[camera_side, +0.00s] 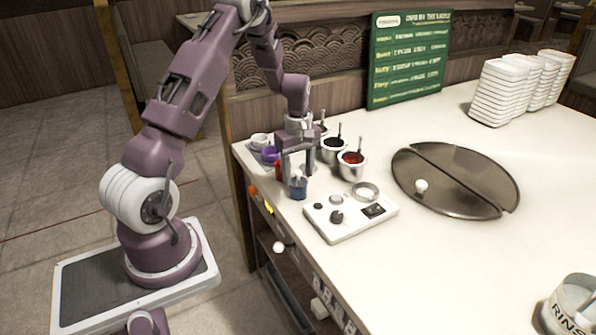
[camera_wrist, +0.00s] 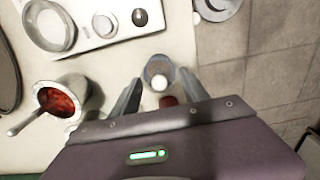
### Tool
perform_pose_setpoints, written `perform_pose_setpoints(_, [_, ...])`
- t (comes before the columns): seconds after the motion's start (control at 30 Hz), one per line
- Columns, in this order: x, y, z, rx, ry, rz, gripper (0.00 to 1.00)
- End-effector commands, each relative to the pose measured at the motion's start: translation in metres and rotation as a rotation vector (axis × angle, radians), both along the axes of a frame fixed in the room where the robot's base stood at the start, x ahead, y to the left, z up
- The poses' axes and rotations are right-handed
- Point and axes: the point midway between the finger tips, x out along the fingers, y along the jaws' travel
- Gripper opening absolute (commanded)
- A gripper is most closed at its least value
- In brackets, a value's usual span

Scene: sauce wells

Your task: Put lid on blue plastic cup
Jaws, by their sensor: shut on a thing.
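The blue plastic cup (camera_side: 298,190) stands upright near the front left edge of the counter, under my gripper (camera_side: 296,178). In the wrist view the fingers of my gripper (camera_wrist: 160,78) are on both sides of a round, dull lid (camera_wrist: 152,66) with a white knob. My gripper is shut on this lid. The lid is right over the cup's mouth and hides most of the cup from above. I cannot tell whether lid and rim touch.
A red container (camera_side: 278,171) is close beside the cup. Metal pots with red sauce (camera_side: 352,160) and dark sauce (camera_side: 332,144) stand behind. A white control panel (camera_side: 345,222) is to the right. A purple cup (camera_side: 271,154) is behind left.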

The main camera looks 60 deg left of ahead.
Motion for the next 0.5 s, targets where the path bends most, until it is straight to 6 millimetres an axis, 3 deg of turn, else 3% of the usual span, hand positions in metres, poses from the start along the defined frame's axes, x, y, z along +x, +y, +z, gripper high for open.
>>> perform_pose_setpoints(0.17, [0.0001,0.0,0.0,0.0,0.0,0.0,0.16])
perform_pose_setpoints(0.2, [0.0001,-0.0001,0.0,0.0,0.0,0.0,0.59])
perform_pose_setpoints(0.3, [0.0001,-0.0001,0.0,0.0,0.0,0.0,0.78])
perform_pose_setpoints(0.5, [0.0001,-0.0001,0.0001,0.0,0.0,0.0,0.78])
